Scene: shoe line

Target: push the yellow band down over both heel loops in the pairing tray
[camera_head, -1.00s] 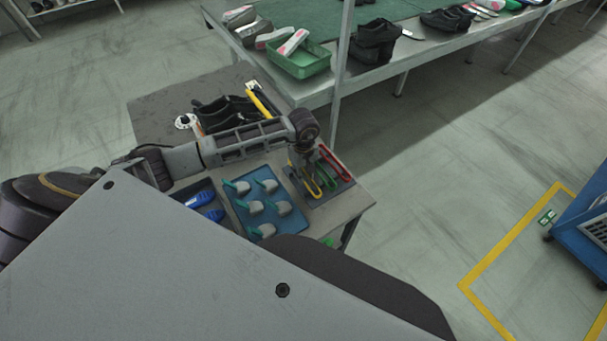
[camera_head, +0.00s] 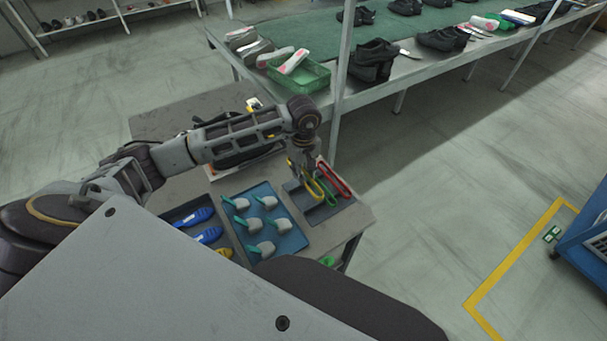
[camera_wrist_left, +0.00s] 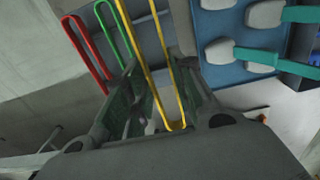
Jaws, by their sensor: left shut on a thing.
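My left gripper (camera_head: 302,170) is over the grey tray of bands on the table. It is shut on the yellow band (camera_head: 314,190), a long narrow loop. In the left wrist view the band (camera_wrist_left: 157,60) runs between the fingers (camera_wrist_left: 160,112) of the gripper. I cannot tell whether its far end still touches the tray. Dark shoes (camera_head: 240,155) sit on the table behind my left forearm and are largely hidden. I cannot make out the heel loops or the pairing tray clearly. My right gripper is in neither view.
A red band (camera_head: 334,180) and a green band (camera_head: 322,192) lie beside the yellow one. A blue tray (camera_head: 284,243) holds several grey pieces with green handles. A second tray holds blue pieces (camera_head: 208,235). A shelf post (camera_head: 340,90) rises behind.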

